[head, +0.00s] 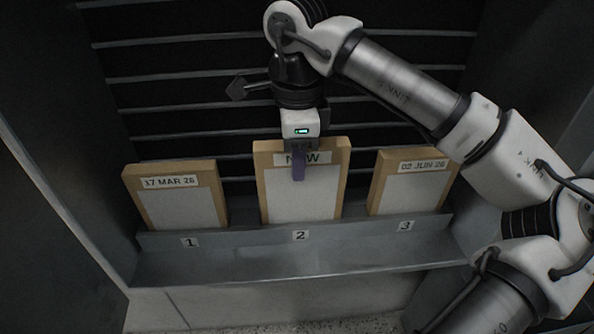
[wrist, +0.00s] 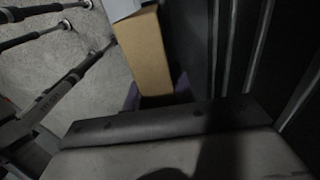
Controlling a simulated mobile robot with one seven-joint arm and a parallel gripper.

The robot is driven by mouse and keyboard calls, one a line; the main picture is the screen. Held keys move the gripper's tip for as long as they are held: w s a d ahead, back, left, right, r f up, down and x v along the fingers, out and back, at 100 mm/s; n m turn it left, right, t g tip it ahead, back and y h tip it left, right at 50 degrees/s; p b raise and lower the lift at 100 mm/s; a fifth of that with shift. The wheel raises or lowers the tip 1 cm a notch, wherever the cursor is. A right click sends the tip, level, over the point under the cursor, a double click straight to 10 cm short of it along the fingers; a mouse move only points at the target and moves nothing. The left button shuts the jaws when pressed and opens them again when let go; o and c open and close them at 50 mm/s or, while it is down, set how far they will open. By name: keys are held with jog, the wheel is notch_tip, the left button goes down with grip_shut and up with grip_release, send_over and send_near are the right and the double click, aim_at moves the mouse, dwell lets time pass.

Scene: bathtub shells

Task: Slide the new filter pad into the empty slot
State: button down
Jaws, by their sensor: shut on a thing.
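The new filter pad (head: 290,198), a white panel in a tan frame labelled "NEW", stands upright behind the label "2" on the grey ledge (head: 340,262). It rises higher than the pads on both sides. My gripper (head: 299,165) is shut on its top edge, with a purple finger over the front of the frame. In the wrist view, the tan edge of the pad (wrist: 143,50) runs down to the purple jaw. Slot 2 lies behind the ledge's front lip, which hides the pad's lower edge; I cannot tell how deep it sits.
A pad marked "17 MAR 26" (head: 180,197) stands at slot 1 on the left. A pad marked "02 JUN 26" (head: 412,184) stands at slot 3 on the right. Dark slats (head: 180,70) lie close behind. Side walls bound the bay.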

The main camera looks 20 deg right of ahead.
jog(key=shift+f, duration=1.55)
jog(key=c, duration=1.2)
grip_release()
jog(key=shift+o, duration=0.2)
notch_tip(320, 180, up, 12)
jog(key=shift+r, duration=0.15)
